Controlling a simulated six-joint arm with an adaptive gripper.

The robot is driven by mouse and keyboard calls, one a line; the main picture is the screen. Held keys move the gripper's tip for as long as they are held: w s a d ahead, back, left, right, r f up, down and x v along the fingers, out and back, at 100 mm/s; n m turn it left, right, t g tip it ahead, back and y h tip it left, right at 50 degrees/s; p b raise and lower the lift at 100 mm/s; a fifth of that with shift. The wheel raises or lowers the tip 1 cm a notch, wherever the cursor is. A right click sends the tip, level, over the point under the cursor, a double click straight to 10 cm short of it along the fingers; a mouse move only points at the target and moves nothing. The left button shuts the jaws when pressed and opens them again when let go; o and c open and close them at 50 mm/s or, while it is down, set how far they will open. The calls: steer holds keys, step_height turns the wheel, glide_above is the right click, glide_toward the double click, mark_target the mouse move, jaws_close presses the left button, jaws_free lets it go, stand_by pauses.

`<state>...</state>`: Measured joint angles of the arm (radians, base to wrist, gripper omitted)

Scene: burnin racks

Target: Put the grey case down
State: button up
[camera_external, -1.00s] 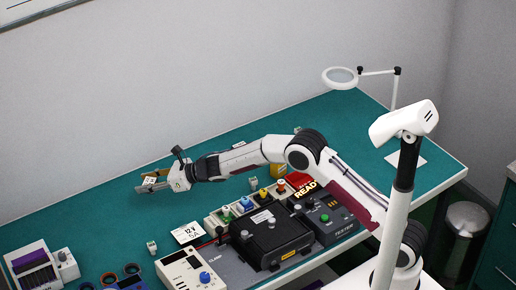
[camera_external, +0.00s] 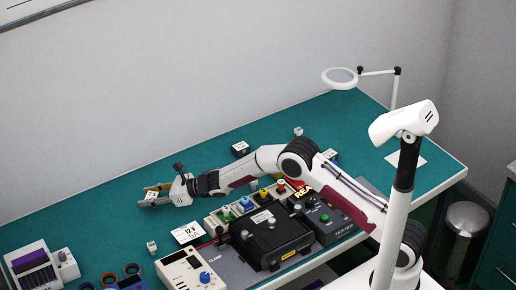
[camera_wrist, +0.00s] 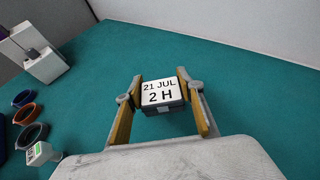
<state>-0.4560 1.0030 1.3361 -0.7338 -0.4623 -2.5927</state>
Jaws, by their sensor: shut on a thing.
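The grey case (camera_wrist: 163,97) is a small dark grey box with a white top label reading "21 JUL 2 H". My gripper (camera_wrist: 161,96) is shut on it, with one yellow-lined finger on each side. The label faces up toward the wrist camera. In the external view my gripper (camera_external: 153,196) is at the left-middle of the green bench, and the case (camera_external: 150,197) shows as a pale patch between the fingers. Its underside is hidden, so I cannot tell whether it touches the bench.
The green bench top (camera_external: 90,218) around the case is clear. A white and purple device (camera_external: 33,266), round coloured rings (camera_wrist: 30,115) and a small tag cube (camera_external: 152,247) lie left and front. A tester station (camera_external: 270,235) is to the right. A dark labelled box (camera_external: 240,149) stands behind my arm.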

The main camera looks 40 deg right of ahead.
mark_target(152, 211)
steer(key=shift+f, duration=1.8)
steer(key=shift+f, duration=0.15)
steer(key=o, duration=1.1)
steer(key=shift+v, duration=3.8)
